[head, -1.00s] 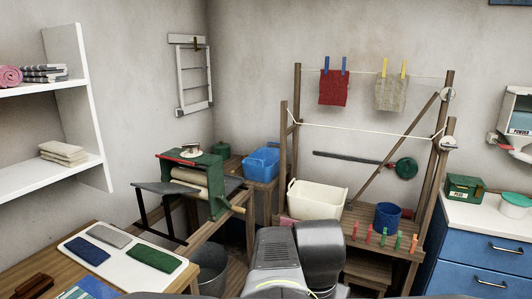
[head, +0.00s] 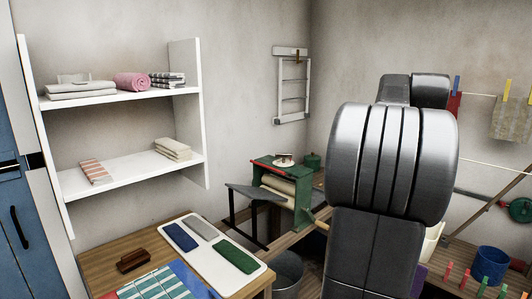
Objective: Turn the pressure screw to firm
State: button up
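The green mangle (head: 284,192) with pale rollers stands in the middle of the head view, beyond the table. The pressure screw appears to be the small knob with a pale, reddish plate (head: 284,160) on its top; it is too small to read any setting. Part of a wooden crank handle (head: 321,225) shows at the mangle's right, beside my arm. My arm rises large in the right half of the picture and hides what is behind it. My gripper is not in view.
White shelves (head: 128,164) with towels are on the left wall. A metal bucket (head: 287,272) stands below the mangle. A blue bucket (head: 489,263) is at right.

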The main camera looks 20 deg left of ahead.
aim_at(283, 155)
jog(key=i+u, duration=0.2)
jog(key=u, duration=0.2)
jog(key=i+l+u, duration=0.15)
jog(key=u, duration=0.3)
jog(key=i+l+u, duration=0.2)
jog(key=u, duration=0.2)
jog(key=i+l+u, duration=0.15)
jog(key=u, duration=0.3)
jog(key=i+l, duration=0.15)
jog(key=l, duration=0.25)
jog(key=i+l+u, duration=0.1)
jog(key=l, duration=0.25)
jog(key=i+l, duration=0.15)
jog(key=l, duration=0.25)
jog(key=i+l+u, duration=0.15)
jog(key=l, duration=0.25)
jog(key=i+l, duration=0.1)
jog(key=l, duration=0.3)
